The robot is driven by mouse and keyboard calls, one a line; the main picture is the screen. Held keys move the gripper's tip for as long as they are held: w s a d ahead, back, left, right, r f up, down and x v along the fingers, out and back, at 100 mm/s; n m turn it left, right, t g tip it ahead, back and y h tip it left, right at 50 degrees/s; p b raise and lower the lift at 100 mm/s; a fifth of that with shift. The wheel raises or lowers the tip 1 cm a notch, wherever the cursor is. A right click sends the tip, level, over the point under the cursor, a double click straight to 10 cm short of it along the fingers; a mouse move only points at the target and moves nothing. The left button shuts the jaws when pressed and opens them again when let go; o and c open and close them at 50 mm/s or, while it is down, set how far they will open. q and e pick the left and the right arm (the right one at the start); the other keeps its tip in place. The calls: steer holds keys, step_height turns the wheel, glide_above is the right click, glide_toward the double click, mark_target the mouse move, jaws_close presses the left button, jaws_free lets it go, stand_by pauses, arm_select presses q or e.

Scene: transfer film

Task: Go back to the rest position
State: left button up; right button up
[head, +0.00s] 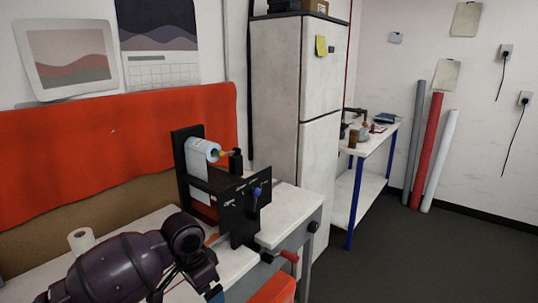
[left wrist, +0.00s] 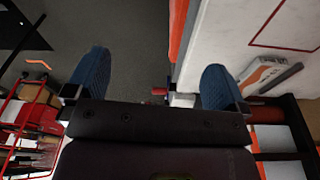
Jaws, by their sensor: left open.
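My left gripper (left wrist: 152,80) is open, its two blue finger pads wide apart with nothing between them. In the left wrist view, grey floor and the edge of a white bench top (left wrist: 232,40) lie beyond the fingers. In the head view my dark left arm comes in at the lower left, over the front of the workbench (head: 285,232), and its fingers are mostly hidden. My right gripper is in neither view.
A black film stand (head: 184,165) with a pale blue film roll (head: 200,158) is on the bench close to my arm. A small white roll (head: 81,240) lies behind the arm. A fridge (head: 285,90) stands beyond the bench. Open floor (head: 400,260) lies right.

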arm_select(q)
steer(key=s+f+n+t+h, duration=0.1)
steer(key=s+f, duration=0.3)
steer(key=s, duration=0.3)
steer(key=s+f+n+h, duration=0.1)
steer(key=s+f, duration=0.3)
steer(key=s, duration=0.3)
steer(key=s+a+n+t+y, duration=0.1)
steer(key=s+a+n+y, duration=0.1)
steer(key=s+a+n, duration=0.5)
steer(key=s+a+t+y, duration=0.1)
steer(key=s+a+y, duration=0.1)
steer(key=s+a, duration=0.65)
steer(key=w+d+f+t+b, duration=0.1)
steer(key=f+b, duration=0.4)
steer(key=f, duration=0.5)
steer(key=w+d+f+t+b, duration=0.2)
steer(key=f+t+b, duration=0.3)
steer(key=f, duration=0.6)
steer(key=shift+w+f+m+t, duration=0.3)
steer(key=shift+w+m+t, duration=0.1)
steer(key=shift+w, duration=0.25)
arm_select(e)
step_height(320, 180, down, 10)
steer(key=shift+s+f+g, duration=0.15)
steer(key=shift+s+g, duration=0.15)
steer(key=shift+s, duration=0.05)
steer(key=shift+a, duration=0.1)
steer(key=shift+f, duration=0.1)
